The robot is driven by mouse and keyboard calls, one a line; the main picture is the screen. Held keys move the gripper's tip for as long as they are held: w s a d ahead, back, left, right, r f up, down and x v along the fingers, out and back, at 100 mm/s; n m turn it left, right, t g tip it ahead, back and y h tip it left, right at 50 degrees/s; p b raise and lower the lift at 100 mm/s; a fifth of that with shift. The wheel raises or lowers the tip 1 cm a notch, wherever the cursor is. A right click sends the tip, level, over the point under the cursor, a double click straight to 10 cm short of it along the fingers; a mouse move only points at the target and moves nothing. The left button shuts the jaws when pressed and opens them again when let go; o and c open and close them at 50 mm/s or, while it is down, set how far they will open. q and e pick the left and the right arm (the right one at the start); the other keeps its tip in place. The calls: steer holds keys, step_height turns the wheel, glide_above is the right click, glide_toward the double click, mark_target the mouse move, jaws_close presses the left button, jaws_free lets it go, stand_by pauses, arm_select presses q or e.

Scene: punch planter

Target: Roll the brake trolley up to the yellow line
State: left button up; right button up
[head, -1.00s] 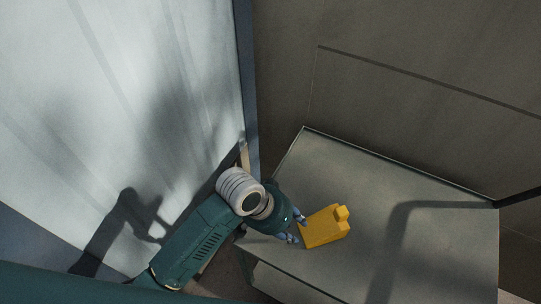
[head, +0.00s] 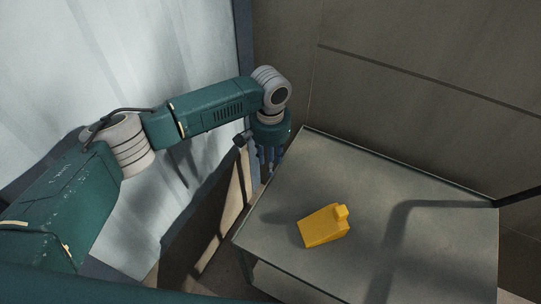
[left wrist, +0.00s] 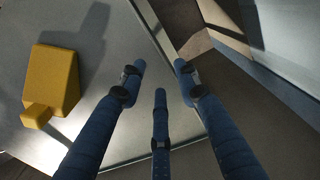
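A grey flat-topped unit (head: 360,175), which looks like the trolley, stands at the lower right in the head view. Its top also fills the left of the left wrist view (left wrist: 15,60). A yellow jug-like block (head: 323,227) lies on it, also in the left wrist view (left wrist: 55,82). My left gripper (head: 267,165) points down by the top's left edge, away from the block. In the left wrist view its three blue fingers (left wrist: 159,76) are spread and empty, over that edge; contact cannot be told. My right gripper and a yellow line are not in view.
A pale panel or door (head: 190,40) stands at the left, with a dark edge (head: 243,40). A brown-grey wall (head: 420,60) is behind the unit. A dark bar (head: 520,197) shows at the right. A narrow gap of floor shows left of the unit.

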mark_target(270, 182)
arm_select(q)
step_height(270, 182, down, 8)
steer(key=shift+f, duration=0.25)
jaws_close()
steer(key=shift+d, duration=0.1)
